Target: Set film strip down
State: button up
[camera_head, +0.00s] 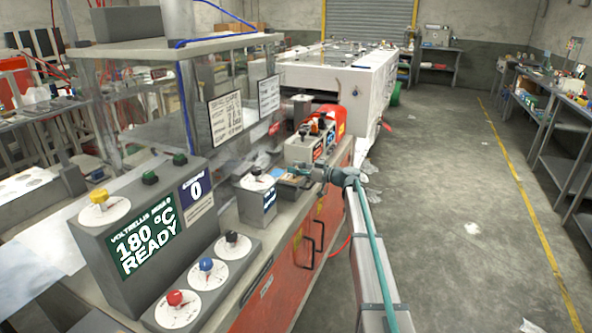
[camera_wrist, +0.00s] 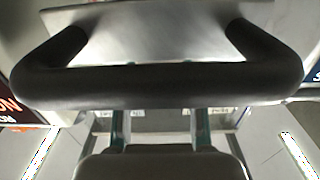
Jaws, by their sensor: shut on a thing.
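A thick black handle (camera_wrist: 155,84) crosses in front and hides the fingertips. I cannot tell whether the held thing touches the bench.
A grey control box (camera_head: 257,196) stands just left of my gripper, and a white box with red and black knobs (camera_head: 305,146) stands behind it. A heater panel reading 180 °C READY (camera_head: 146,240) is nearer.

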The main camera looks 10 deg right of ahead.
jog(key=shift+f, duration=0.15)
jog(key=o, duration=0.9)
jog(key=shift+r+p, duration=0.25)
jog(key=shift+p, duration=0.8)
